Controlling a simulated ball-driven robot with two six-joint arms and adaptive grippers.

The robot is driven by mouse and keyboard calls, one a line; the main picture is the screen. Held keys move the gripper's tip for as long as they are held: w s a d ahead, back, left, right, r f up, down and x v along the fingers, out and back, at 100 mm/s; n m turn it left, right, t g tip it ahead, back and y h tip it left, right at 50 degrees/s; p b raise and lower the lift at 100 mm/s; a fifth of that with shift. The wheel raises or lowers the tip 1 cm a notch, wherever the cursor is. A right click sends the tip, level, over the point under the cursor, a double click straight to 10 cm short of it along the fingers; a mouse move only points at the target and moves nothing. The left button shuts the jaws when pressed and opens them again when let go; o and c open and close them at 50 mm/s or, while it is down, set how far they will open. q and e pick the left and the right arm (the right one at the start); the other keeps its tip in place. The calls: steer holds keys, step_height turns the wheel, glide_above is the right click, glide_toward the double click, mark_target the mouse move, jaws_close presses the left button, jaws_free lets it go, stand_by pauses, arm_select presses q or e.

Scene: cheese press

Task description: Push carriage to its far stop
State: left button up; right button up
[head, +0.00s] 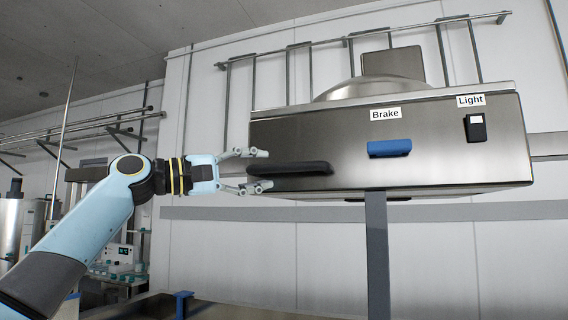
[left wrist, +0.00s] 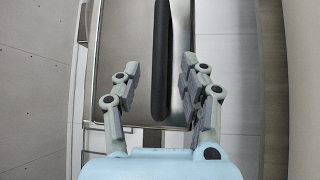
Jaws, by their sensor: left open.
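The carriage (head: 340,140) is a steel box, upper right in the head view. A long black handle (head: 300,168) sits low on its front. A blue lever (head: 390,148) under a "Brake" label and a "Light" switch (head: 476,128) are to the right. My left gripper (head: 263,170) is open at the handle's left end, one finger above and one below. In the left wrist view, the handle (left wrist: 162,50) runs between the spread fingers (left wrist: 160,82), with gaps on both sides. Whether the fingertips touch the carriage front is unclear. My right gripper is out of view.
A rail (head: 350,38) on brackets runs along the wall behind the carriage. A grey vertical post (head: 377,250) stands below the carriage. A blue-topped part (head: 183,303) rises from the metal edge at the bottom. Lab equipment (head: 120,255) stands at the far left.

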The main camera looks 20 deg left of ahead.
mark_target(278, 168)
arm_select(q)
steer(key=p+x, duration=0.1)
steer(key=x, duration=0.5)
steer(key=shift+p, duration=0.3)
steer(key=c, duration=0.9)
jaws_close()
